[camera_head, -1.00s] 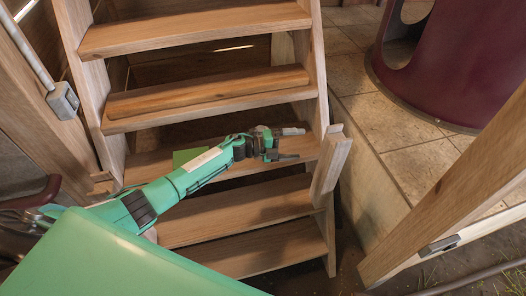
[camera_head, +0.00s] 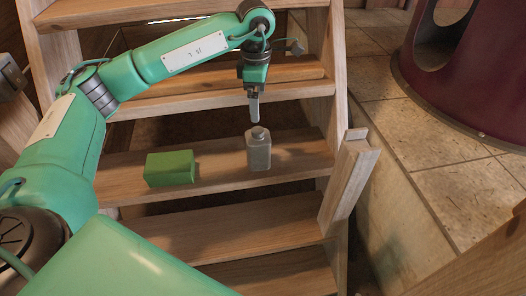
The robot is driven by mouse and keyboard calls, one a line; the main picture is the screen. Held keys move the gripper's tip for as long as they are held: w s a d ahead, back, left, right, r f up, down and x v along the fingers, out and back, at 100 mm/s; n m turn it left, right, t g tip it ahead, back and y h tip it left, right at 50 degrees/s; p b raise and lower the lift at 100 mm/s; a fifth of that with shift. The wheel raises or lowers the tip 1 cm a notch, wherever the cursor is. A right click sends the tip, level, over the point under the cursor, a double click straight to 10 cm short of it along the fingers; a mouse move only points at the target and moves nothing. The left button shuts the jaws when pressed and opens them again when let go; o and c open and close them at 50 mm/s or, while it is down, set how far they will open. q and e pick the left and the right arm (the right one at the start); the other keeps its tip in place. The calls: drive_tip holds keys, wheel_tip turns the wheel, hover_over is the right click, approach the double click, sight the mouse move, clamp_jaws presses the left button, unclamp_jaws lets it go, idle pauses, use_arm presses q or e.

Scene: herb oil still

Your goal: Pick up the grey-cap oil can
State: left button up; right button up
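The oil can (camera_head: 259,155), a small grey translucent-looking can with a grey cap, stands upright on a wooden step, right of the step's middle. My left gripper (camera_head: 254,112) points straight down just above the cap, with a small gap in this view. Its fingers line up edge-on, so I cannot tell whether they are open or shut. Nothing shows held in it. My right gripper is not in view.
A green box (camera_head: 170,168) lies on the same step (camera_head: 215,184), left of the can. Another step (camera_head: 290,92) is above and behind the can. A wooden post (camera_head: 348,185) stands to the right. A dark red cylinder (camera_head: 470,75) stands on the tiled floor.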

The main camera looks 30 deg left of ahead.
sight(258, 130)
use_arm(q)
drive_tip(key=f, duration=0.3)
drive_tip(key=f+b, duration=0.1)
drive_tip(key=f, duration=0.3)
drive_tip(key=shift+a+f, duration=0.2)
drive_tip(key=shift+f, duration=0.1)
drive_tip(key=shift+d+f+b, duration=0.1)
drive_tip(key=shift+f+b, duration=0.3)
drive_tip(key=shift+f, duration=2.6)
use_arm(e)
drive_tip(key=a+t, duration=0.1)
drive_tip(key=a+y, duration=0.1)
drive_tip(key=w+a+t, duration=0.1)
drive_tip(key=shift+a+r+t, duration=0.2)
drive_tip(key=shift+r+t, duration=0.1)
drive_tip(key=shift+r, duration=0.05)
use_arm(q)
drive_tip(key=shift+c, duration=0.4)
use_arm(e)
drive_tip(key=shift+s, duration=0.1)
use_arm(q)
drive_tip(key=c, duration=1.4)
